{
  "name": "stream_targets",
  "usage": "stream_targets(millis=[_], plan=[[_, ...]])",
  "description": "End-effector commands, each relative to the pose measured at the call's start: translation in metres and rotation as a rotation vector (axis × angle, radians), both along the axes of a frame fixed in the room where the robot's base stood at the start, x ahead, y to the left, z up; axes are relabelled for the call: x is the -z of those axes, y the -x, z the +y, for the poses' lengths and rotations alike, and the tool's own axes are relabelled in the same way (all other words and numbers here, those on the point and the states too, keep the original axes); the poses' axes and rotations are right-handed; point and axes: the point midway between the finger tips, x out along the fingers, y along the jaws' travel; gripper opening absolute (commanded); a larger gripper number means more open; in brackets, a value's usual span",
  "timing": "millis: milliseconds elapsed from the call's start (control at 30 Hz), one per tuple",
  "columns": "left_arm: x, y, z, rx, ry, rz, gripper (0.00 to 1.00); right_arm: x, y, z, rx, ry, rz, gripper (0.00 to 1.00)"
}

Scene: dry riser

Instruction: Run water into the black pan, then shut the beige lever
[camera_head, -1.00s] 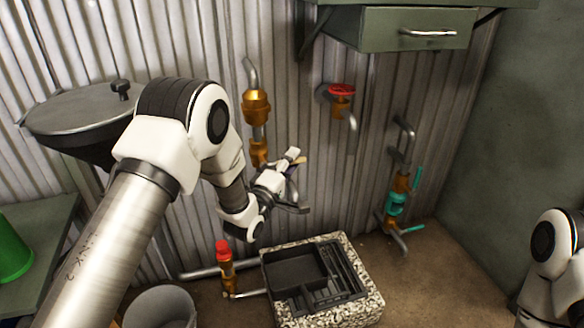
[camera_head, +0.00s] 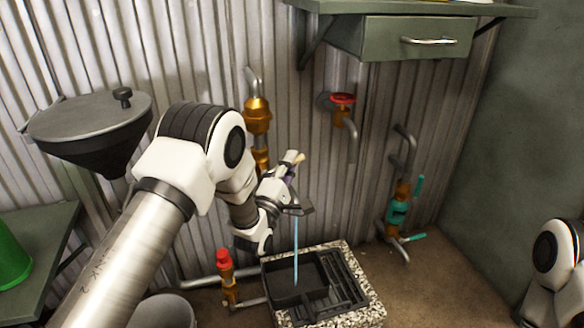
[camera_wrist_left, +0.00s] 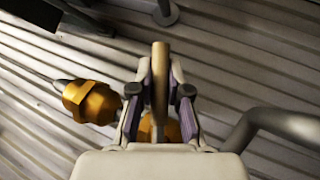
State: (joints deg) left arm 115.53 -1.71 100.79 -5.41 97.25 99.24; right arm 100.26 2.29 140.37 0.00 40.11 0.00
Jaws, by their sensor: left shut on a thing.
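The beige lever (camera_head: 299,157) sticks up from between the fingers of my left gripper (camera_head: 290,176). In the left wrist view the lever (camera_wrist_left: 160,78) stands between the two fingers of the left gripper (camera_wrist_left: 160,100), which is shut on it. A thin blue stream of water (camera_head: 295,245) falls from below the gripper into the black pan (camera_head: 283,276). The pan sits in a speckled stone basin (camera_head: 357,317). The tap's body is mostly hidden behind my gripper. My right gripper is out of view.
A brass fitting (camera_head: 257,115), a red wheel valve (camera_head: 343,98) and a teal-handled valve (camera_head: 397,211) are on the corrugated wall. A red-capped valve (camera_head: 223,259) stands left of the basin. A shelf with a drawer (camera_head: 425,45) hangs above.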

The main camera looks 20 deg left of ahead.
Motion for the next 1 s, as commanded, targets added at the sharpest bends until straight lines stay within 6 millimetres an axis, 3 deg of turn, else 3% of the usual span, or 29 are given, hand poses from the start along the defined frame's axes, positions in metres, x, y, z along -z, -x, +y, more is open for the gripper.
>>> stream_targets(millis=[167,200,267,633,1000], plan=[[0.0,0.0,0.0,0.0,-0.001,0.001,0.0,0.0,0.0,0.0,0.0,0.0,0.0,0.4],[0.0,0.0,0.0,0.0,-0.001,0.001,0.26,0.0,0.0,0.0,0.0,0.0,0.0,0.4],[0.0,0.0,0.0,-0.001,-0.002,0.002,0.42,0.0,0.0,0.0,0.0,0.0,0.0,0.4],[0.003,0.006,0.001,-0.001,-0.003,0.004,0.42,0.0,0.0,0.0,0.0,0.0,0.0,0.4],[0.027,0.065,0.009,0.0,-0.003,0.005,0.42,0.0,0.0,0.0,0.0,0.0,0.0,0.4]])
